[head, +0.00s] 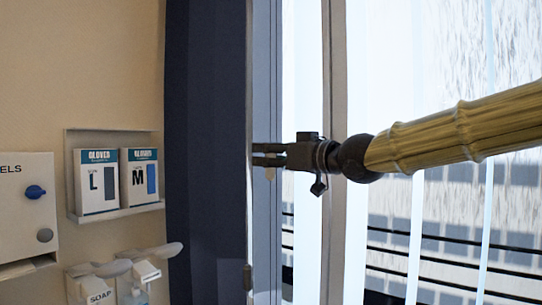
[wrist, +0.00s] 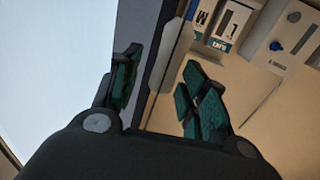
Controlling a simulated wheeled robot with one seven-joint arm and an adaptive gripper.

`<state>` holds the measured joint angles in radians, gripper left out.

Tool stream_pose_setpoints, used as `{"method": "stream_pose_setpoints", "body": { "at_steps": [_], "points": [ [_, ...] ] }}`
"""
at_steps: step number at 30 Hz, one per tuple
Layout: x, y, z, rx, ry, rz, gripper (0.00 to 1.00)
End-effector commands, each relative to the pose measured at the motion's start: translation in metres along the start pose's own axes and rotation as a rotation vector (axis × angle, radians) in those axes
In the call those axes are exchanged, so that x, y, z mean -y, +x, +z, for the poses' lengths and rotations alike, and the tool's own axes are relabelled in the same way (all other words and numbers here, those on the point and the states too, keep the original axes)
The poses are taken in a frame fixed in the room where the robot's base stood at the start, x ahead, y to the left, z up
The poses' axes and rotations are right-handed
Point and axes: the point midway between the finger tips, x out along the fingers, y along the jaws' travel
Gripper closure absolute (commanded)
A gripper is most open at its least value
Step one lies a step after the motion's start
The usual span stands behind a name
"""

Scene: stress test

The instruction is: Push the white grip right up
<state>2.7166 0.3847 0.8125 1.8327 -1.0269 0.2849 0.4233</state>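A small pale piece (head: 270,174), which may be the white grip, shows just below my gripper's fingers in the head view, against the window frame. It is too small to tell its shape, and most of it may be hidden behind the fingers. My gripper (head: 262,154) points left at the frame, with a narrow gap between its fingers. In the wrist view my gripper (wrist: 163,92) has its two teal-padded fingers apart, with the window frame's edge (wrist: 168,62) beyond and between them. I cannot tell whether a finger touches the pale piece.
A dark blue panel (head: 205,150) stands left of the window frame (head: 335,200). On the beige wall are a rack with glove boxes (head: 97,182), a towel dispenser (head: 27,205) and soap dispensers (head: 95,287). Bright window glass fills the right side.

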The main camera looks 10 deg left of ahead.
Motion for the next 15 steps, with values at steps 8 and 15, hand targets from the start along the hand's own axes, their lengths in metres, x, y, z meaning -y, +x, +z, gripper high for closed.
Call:
{"method": "stream_pose_setpoints", "body": {
  "at_steps": [8,15],
  "points": [
    [0.0,-0.008,0.002,0.002,0.001,0.0,0.57],
    [-0.001,-0.038,0.0,-0.001,0.001,0.0,0.57]
  ]
}}
